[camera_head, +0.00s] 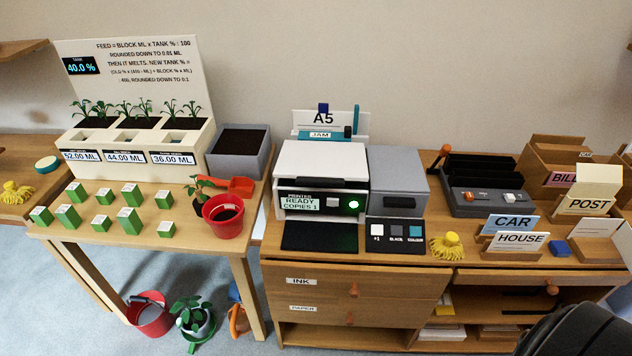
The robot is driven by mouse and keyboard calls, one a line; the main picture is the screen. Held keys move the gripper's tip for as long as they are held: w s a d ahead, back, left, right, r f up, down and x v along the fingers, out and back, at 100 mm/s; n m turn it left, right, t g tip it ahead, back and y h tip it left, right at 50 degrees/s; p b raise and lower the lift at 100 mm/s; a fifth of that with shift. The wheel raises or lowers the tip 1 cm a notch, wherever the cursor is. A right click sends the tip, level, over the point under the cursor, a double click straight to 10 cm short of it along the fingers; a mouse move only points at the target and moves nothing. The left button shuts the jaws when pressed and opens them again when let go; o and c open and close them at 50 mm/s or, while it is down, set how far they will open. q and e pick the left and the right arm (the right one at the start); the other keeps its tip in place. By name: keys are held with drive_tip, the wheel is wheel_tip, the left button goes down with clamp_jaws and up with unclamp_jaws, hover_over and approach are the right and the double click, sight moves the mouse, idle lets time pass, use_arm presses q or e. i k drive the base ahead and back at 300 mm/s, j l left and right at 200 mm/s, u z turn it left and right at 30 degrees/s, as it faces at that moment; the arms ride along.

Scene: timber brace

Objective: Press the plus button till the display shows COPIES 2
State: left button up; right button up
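The printer (323,165) stands on the wooden cabinet in the middle, with a white body and a grey unit at its right. Its display (302,202) reads READY, COPIES 1. Right of the display are a small pale square (333,203) and a round button lit green (353,204). A dark panel (396,243) at the printer's front right carries a white button (378,230) with a small label that looks like +1, a dark one labelled BLACK and a blue one labelled COLOUR. Neither of my grippers is in view.
A black tray (320,236) lies before the printer. A yellow tufted thing (447,245) sits right of the panel. CAR (511,224) and HOUSE (516,242) cards stand further right. A red pot (224,214) stands left on the planter table. A dark rounded shape (580,332) fills the lower right corner.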

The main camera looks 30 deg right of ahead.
sight(377, 229)
drive_tip(key=z, duration=1.45)
